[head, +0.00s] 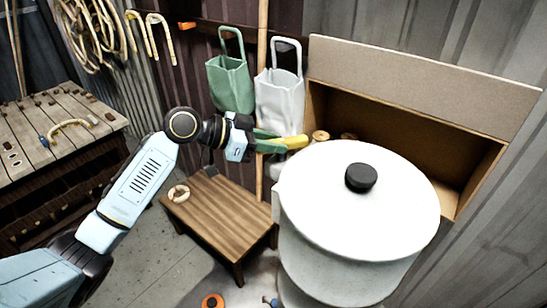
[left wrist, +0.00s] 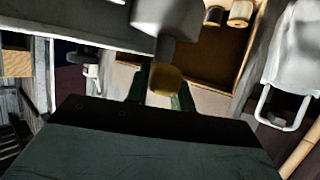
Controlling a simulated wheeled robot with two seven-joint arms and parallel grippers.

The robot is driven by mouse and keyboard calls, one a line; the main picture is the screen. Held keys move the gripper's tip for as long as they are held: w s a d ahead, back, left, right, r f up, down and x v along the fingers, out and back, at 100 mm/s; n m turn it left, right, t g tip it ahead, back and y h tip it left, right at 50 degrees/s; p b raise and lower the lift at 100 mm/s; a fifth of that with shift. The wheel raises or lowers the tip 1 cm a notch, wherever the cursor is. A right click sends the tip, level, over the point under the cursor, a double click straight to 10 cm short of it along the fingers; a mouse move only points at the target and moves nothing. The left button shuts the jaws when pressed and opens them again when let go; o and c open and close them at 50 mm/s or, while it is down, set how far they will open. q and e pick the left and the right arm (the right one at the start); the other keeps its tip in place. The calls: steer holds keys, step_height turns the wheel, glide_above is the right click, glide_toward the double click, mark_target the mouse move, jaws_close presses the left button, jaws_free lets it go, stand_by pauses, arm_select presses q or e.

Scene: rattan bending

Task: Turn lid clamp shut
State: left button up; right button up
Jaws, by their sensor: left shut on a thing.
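A white round vessel (head: 330,262) stands at the right of the head view, its white lid (head: 400,215) lying on top with a black knob (head: 360,177). A yellow clamp handle (head: 295,142) sticks out at the lid's far left edge. My left gripper (head: 280,142) is shut on this handle, coming in from the left. In the left wrist view the yellow handle end (left wrist: 166,80) sits between the green fingers (left wrist: 162,95). My right gripper is not in view.
A low wooden table (head: 222,215) with a small ring stands left of the vessel. An open cardboard-coloured box (head: 425,82) is behind it. Green (head: 230,85) and white (head: 280,97) bags hang on the wall. A slatted workbench (head: 45,130) is far left.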

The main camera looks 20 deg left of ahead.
arm_select(q)
steer(key=m+g+h+b, duration=0.1)
steer(key=m+g+b, duration=0.2)
steer(key=w+m+g+h+b, duration=0.1)
steer(key=m+g+b, duration=0.1)
steer(key=g+b, duration=0.1)
steer(key=shift+w+a+f+m, duration=0.1)
steer(key=shift+w+a+m, duration=0.1)
steer(key=shift+m, duration=0.2)
steer(key=m+g+b, duration=0.2)
steer(key=shift+w+g, duration=0.15)
steer(key=shift+g, duration=0.25)
steer(key=shift+w+d+m+g+b, duration=0.15)
steer(key=shift+m+g+b, duration=0.3)
steer(key=shift+m+g, duration=0.85)
steer(key=shift+m+g+y, duration=0.3)
steer(key=shift+g, duration=0.1)
steer(key=o, duration=1)
